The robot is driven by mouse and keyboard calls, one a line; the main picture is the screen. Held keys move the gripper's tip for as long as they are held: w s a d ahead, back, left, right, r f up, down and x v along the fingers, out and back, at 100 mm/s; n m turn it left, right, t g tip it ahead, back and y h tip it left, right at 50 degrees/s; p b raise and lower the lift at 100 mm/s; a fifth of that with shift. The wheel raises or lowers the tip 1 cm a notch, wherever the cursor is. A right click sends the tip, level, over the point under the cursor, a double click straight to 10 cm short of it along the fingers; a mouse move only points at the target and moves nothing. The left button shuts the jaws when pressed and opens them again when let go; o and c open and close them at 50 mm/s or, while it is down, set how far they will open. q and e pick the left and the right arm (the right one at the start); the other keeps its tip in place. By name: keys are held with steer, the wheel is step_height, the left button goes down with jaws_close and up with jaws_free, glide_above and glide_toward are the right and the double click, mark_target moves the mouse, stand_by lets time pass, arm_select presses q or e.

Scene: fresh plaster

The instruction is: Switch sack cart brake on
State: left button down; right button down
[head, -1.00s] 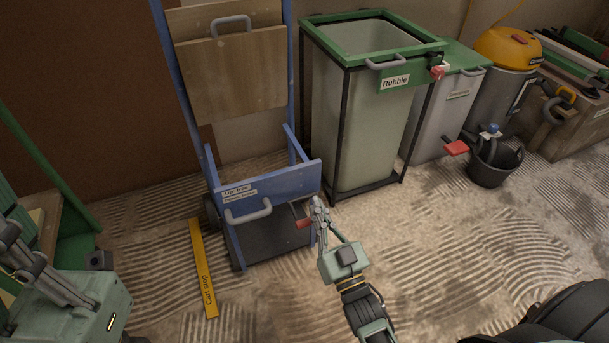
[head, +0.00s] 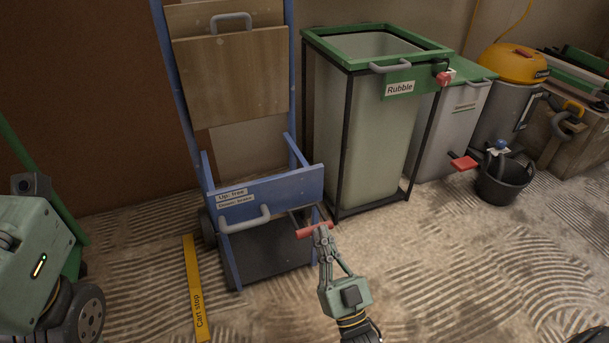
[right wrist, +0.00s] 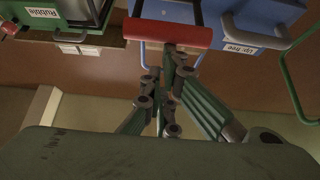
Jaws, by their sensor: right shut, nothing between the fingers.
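The blue sack cart (head: 270,186) stands upright against the wall with wooden boards on it. A label (head: 231,197) reads "Up: free", with a smaller line below. Its red-gripped brake lever (head: 305,233) sticks out at the lower right of the blue panel; its exact tilt is hard to tell. My right gripper (head: 321,232) is shut and empty, its tips at the red bar, overlapping it. The right wrist view shows the red bar (right wrist: 165,33) just beyond the tips (right wrist: 172,48); contact is unclear. My left gripper is at the left edge, its fingers mostly out of frame.
A grey handle (head: 245,221) sits left of the lever. A yellow "Cart stop" strip (head: 194,285) lies on the ridged floor. The rubble bin (head: 370,130) stands right of the cart. A black bucket (head: 503,185) is further right. The floor in front right is clear.

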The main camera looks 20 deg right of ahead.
steer(key=shift+f, duration=0.2)
stand_by(0.4)
step_height(320, 180, up, 10)
steer(key=shift+r, duration=0.15)
stand_by(0.4)
stand_by(0.3)
